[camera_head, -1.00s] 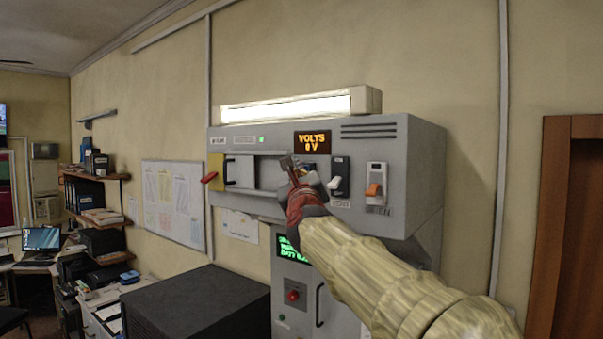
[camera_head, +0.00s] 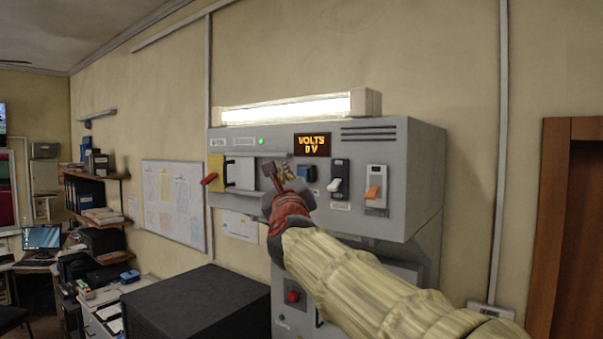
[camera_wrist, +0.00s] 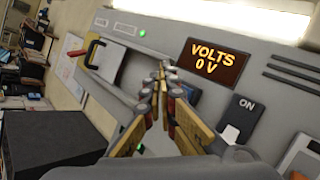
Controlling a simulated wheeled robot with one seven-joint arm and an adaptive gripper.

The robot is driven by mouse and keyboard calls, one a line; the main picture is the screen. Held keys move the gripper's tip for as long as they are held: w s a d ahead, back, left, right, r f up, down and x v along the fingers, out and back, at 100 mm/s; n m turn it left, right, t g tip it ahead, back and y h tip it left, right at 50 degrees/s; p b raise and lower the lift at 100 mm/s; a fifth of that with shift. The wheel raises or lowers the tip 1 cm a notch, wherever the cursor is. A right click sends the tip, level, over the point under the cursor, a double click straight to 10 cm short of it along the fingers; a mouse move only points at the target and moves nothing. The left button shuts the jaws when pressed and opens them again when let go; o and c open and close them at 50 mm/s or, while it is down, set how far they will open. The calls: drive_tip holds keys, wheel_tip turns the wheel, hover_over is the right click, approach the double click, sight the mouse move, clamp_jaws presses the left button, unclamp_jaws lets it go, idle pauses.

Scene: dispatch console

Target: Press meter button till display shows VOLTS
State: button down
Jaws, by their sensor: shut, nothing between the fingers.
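The meter display (camera_head: 312,144) on the grey wall console reads "VOLTS 0 V" in orange; it reads the same in the wrist view (camera_wrist: 215,62). A small blue button (camera_head: 306,173) sits just below the display and is now visible in the head view. In the wrist view the blue button (camera_wrist: 191,92) is partly hidden behind my fingers. My gripper (camera_head: 277,172) is shut and empty, left of the button and apart from it in the head view. Its fingertips (camera_wrist: 161,74) point toward the console face in the wrist view.
Right of the button are a white-lever switch (camera_head: 338,178) and an orange-lever switch (camera_head: 376,186). A red-handled lever on a yellow plate (camera_head: 213,173) is at the left. A dark cabinet (camera_head: 200,305) stands below. A lit lamp (camera_head: 290,108) tops the console.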

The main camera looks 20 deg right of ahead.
drive_tip(key=shift+s+a, duration=0.55)
drive_tip(key=shift+a, duration=0.15)
drive_tip(key=w+a+f+n+g+y, duration=0.1)
drive_tip(key=a+f+n+g+y, duration=0.2)
drive_tip(key=a+f+n+y, duration=0.6)
drive_tip(key=s+a+f+n+g+h+b, duration=0.1)
drive_tip(key=s+f+n+g, duration=0.15)
drive_tip(key=f+n, duration=0.5)
drive_tip(key=s+f+n+g+b, duration=0.15)
drive_tip(key=s+f+n, duration=0.3)
drive_tip(key=f, duration=0.65)
drive_tip(key=s+d+f+n+g+h+b, duration=0.1)
drive_tip(key=s+d+f+n+g+b, duration=0.1)
drive_tip(key=s+f+b, duration=0.5)
drive_tip(key=s+d+f+n+g+h+b, duration=0.1)
drive_tip(key=s+d+f+n+g+b, duration=0.2)
drive_tip(key=s+f, duration=1.2)
drive_tip(key=s+d+f+n+g+h+b, duration=0.2)
drive_tip(key=s+d+f+n+b, duration=0.4)
drive_tip(key=f, duration=1.8)
drive_tip(key=s+g+b, duration=0.1)
drive_tip(key=s+b, duration=0.4)
drive_tip(key=b, duration=0.2)
drive_tip(key=shift+d+f+n, duration=0.2)
drive_tip(key=shift+n, duration=0.1)
